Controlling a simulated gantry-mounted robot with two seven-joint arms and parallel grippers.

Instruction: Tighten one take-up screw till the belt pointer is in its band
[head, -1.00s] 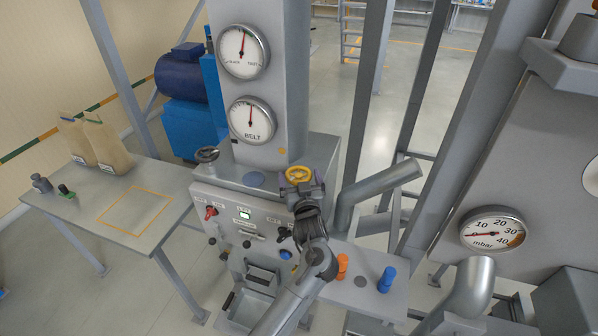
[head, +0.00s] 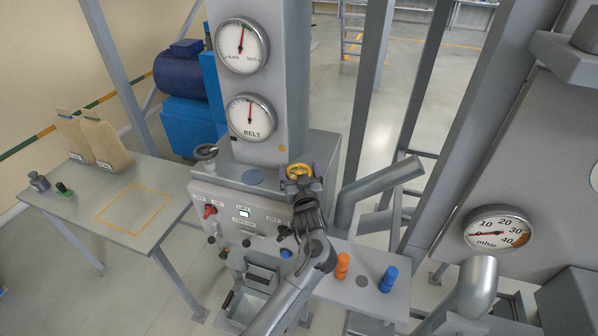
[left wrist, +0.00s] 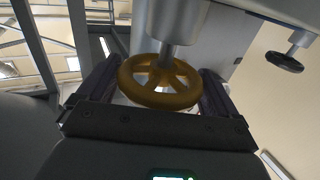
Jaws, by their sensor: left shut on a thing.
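The yellow handwheel (head: 299,170) sits on the right of the grey machine top. My left gripper (head: 302,179) is on it from the front, and its fingers cover part of the rim. In the left wrist view the yellow wheel (left wrist: 160,80) lies between my two fingers (left wrist: 158,92), which hold it from both sides. A dark handwheel (head: 205,152) is on the left of the machine and also shows in the left wrist view (left wrist: 284,62). The upper slack/taut dial (head: 242,49) and the BELT dial (head: 251,117) both have pointers near upright. Their bands are too small to read.
A table (head: 170,190) with sacks stands left. Orange (head: 342,266) and blue (head: 387,279) pegs stand right of my arm. Pipes and an mbar gauge (head: 497,230) are at right.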

